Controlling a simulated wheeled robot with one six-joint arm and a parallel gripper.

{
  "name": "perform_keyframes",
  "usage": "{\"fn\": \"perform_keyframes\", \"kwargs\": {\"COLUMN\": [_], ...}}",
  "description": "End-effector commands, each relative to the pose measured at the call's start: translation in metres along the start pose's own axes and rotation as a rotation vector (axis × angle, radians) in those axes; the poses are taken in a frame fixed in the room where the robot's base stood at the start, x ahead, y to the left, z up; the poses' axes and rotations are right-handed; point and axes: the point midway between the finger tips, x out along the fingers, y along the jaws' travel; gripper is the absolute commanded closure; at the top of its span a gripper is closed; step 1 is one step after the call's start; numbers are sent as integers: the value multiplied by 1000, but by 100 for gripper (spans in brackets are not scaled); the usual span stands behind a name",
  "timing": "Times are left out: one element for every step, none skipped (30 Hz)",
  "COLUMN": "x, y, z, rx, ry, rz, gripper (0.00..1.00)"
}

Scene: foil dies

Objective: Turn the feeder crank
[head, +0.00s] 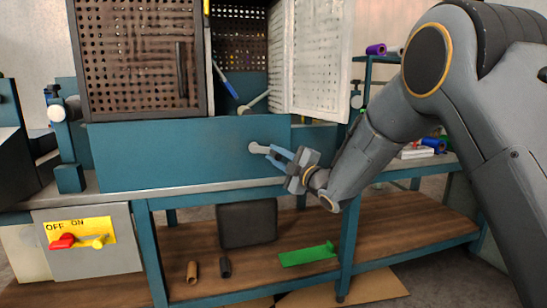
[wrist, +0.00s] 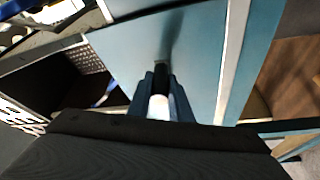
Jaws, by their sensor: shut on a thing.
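The feeder machine's blue-green front panel (head: 170,155) spans the middle of the head view. A small pale round knob (head: 254,148) shows on that panel, at the tips of my gripper (head: 276,156). In the wrist view my gripper (wrist: 160,92) is shut on a short handle with a white end (wrist: 158,107) and a dark part, taken to be the crank handle. The handle stands out in front of the panel. The rest of the crank is hidden by the fingers.
A brown perforated door (head: 135,60) and an open white perforated door (head: 310,55) stand above the panel. A yellow OFF/ON plate (head: 80,232) is at lower left. A wooden shelf (head: 400,250) lies below, holding a green piece (head: 307,254) and small rolls.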

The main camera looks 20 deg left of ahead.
Motion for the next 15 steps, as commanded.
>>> {"fn": "perform_keyframes", "kwargs": {"x": [1, 1, 1, 2, 2, 2, 2, 3, 3, 3, 4, 4, 4, 5, 5], "y": [8, 9, 12, 13, 14, 16, 17, 18, 20, 21, 22, 24, 24, 25, 26], "z": [-2, -2, -3, -4, -4, -5, -6, -7, -8, -8, -9, -10, -11, -11, -12], "rx": [-43, -69, -105, -132, -157, -193, -217, -243, -277, -301, -325, -356, -378, -399, -427], "ry": [1, 1, 1, 2, 1, 2, 2, 2, 2, 2, 2, 2, 2, 2, 2], "rz": [-12, -24, -37, -49, -60, -75, -86, -96, -111, -120, -130, -143, -153, -162, -173], "gripper": [100, 100, 100, 100, 100, 100, 100, 100, 100, 100, 100, 100, 100, 100, 100]}}
